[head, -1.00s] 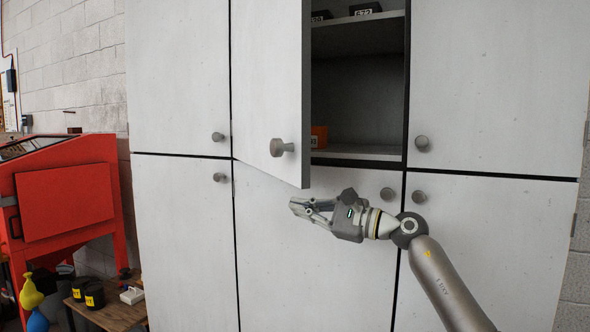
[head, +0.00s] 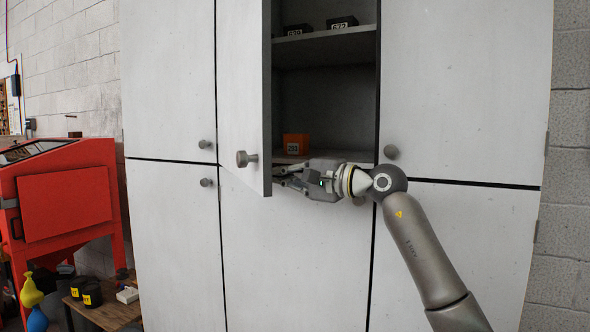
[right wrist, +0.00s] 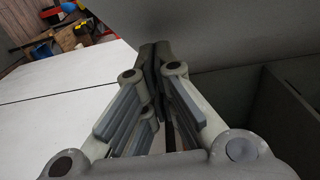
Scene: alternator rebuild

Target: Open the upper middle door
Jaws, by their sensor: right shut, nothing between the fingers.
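The upper middle door (head: 240,90) of the white cabinet stands partly open, hinged at its left, with its free edge swung out towards me. Its round grey knob (head: 246,159) is on the outer face near the lower free edge. My right gripper (head: 279,176) is shut and empty, beside the inner side of the door near its lower free corner. In the right wrist view the closed fingertips (right wrist: 155,52) are close to the grey door panel; I cannot tell whether they touch it. My left gripper is not in view.
Inside the open compartment are an orange bin (head: 296,144) on the bottom and dark boxes (head: 342,23) on the shelf. Neighbouring doors are closed. A red cabinet (head: 65,205) and a low wooden table (head: 105,313) stand at the left.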

